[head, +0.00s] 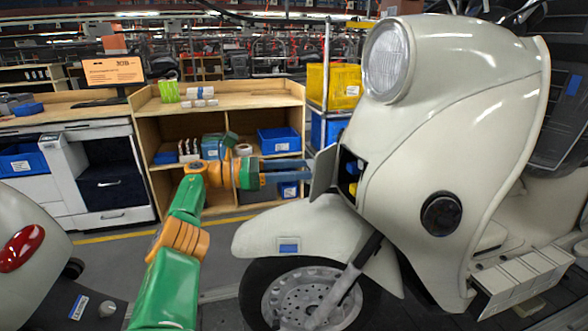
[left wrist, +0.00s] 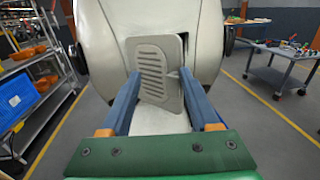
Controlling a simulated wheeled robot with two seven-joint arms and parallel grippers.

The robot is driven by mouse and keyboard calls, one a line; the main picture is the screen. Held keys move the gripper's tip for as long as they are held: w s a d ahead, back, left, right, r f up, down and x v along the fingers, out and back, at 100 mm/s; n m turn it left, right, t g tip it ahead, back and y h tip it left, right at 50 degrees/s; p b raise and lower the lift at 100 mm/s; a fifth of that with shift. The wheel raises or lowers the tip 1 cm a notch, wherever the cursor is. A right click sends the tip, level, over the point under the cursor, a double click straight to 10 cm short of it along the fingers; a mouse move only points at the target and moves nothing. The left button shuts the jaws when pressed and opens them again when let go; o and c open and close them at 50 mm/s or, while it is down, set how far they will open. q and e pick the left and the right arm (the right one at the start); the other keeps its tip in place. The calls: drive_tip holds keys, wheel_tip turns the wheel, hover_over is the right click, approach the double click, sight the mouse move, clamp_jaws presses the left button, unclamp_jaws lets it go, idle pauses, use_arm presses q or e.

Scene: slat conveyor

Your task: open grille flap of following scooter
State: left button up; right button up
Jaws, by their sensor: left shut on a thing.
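The cream scooter (head: 455,110) fills the right of the head view, its front wheel and fender towards the left. Its grey slotted grille flap (head: 323,172) stands out from the front, swung away from a dark opening (head: 348,172) with blue and yellow parts inside. In the left wrist view the flap (left wrist: 156,68) sits slightly tilted between the two blue fingers. My left gripper (head: 306,170) is shut on the flap, its fingers at either side of it. My right gripper is in neither view.
Another scooter with a red tail light (head: 21,247) stands at the lower left. A wooden shelf (head: 222,112) with blue bins is behind my left arm. In the left wrist view, a cart (left wrist: 32,85) stands left and a table (left wrist: 285,68) right, with clear floor near both.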

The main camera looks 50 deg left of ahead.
sight(318, 153)
use_arm(q)
drive_tip(key=r+b, duration=0.1)
drive_tip(key=r, duration=0.2)
drive_tip(key=s+d+r+b, duration=0.1)
drive_tip(key=shift+d+r+b, duration=0.1)
drive_tip(key=shift+r+b, duration=0.05)
drive_tip(key=shift+b, duration=0.2)
drive_tip(key=s+d+r+b, duration=0.4)
drive_tip(key=s+d+r, duration=0.4)
drive_tip(key=s, duration=0.1)
drive_tip(key=shift+d+r, duration=0.3)
drive_tip(key=shift+r, duration=0.05)
drive_tip(key=shift+c, duration=0.2)
